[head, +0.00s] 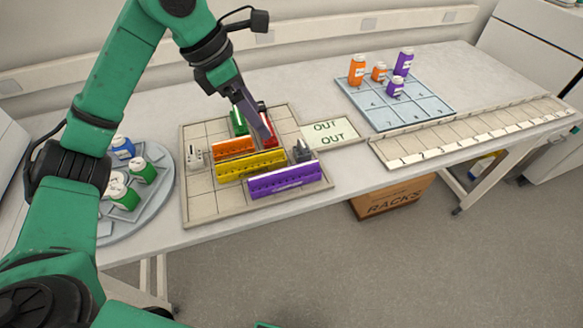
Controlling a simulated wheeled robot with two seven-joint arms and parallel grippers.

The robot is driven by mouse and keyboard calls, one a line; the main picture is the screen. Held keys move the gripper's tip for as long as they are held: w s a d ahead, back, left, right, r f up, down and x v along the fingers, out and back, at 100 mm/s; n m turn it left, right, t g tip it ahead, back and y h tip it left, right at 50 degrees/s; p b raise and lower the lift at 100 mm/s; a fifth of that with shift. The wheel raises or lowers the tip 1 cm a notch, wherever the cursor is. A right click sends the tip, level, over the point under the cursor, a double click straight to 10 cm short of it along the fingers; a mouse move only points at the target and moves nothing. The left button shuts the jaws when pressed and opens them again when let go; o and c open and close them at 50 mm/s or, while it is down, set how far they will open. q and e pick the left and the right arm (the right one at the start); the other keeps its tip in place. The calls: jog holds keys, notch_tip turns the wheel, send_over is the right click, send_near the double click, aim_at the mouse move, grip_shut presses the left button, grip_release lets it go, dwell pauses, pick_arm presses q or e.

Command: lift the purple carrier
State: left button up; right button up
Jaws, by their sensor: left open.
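The purple carrier (285,180) is a long block with a row of holes along its top. It lies at the front right of the gridded tray (228,205), in front of the yellow carrier (251,166). My left gripper (262,132) points down over the back part of the tray, near the red carrier (270,140) and behind the purple carrier. It is open and apart from the purple carrier. Its fingertips partly cover the red carrier, and I cannot tell whether they touch it. My right gripper is out of view.
An orange carrier (233,148), a green carrier (239,123) and a small grey piece (302,152) crowd the tray. An OUT plate (328,131) adjoins its right side. A round turntable (160,192) with bottles stands left; a blue numbered mat (420,113) with bottles lies back right.

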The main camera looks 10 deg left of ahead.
pick_arm(q)
notch_tip(320, 180, down, 4)
jog(key=s+b, duration=0.2)
jog(key=b, duration=0.2)
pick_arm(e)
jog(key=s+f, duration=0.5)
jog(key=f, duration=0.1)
pick_arm(q)
send_near(283, 170)
jog(key=shift+d+f+p, duration=0.2)
jog(key=shift+f+p, duration=0.15)
jog(key=shift+f, duration=0.05)
jog(key=p+x, duration=0.3)
jog(key=x, duration=0.7)
jog(key=shift+w, duration=0.1)
grip_shut()
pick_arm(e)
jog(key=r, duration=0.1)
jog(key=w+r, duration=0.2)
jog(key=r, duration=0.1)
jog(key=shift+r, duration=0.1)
